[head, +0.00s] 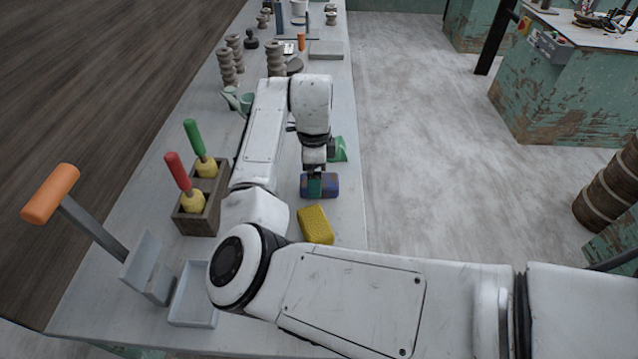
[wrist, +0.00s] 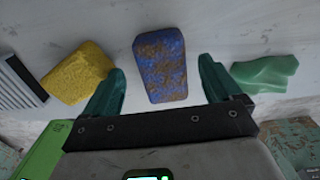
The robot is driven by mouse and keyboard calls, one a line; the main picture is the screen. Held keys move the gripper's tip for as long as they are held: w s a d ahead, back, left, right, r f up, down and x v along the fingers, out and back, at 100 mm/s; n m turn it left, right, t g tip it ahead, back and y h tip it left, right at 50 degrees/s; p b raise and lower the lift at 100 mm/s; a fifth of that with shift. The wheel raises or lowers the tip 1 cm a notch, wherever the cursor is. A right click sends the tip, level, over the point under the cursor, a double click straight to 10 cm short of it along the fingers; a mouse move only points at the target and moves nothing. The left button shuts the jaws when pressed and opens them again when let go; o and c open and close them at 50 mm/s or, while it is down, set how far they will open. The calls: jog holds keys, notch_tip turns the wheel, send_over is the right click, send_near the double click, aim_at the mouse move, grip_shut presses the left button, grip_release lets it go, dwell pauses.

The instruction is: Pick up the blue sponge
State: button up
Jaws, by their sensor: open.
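The blue sponge (wrist: 161,66) is a rounded block, blue with brown blotches, and lies on the pale table. In the wrist view it sits between and just beyond the fingers of my gripper (wrist: 161,84), which are open with a gap on both sides of it. In the head view the blue sponge (head: 331,185) shows beneath my gripper (head: 318,186), near the table's right edge, and is partly hidden by it. I cannot tell the exact height of the fingertips above the table.
A yellow sponge (head: 315,225) lies close by, nearer the robot. A green piece (head: 338,149) lies on the other side. A wooden holder (head: 200,206) with red- and green-handled tools stands left. A grey tray (head: 193,296) is nearer. Floor lies beyond the table's right edge.

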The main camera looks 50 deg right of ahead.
jog(key=shift+w+d+f, duration=0.1)
jog(key=shift+f, duration=1.55)
jog(key=c, duration=1)
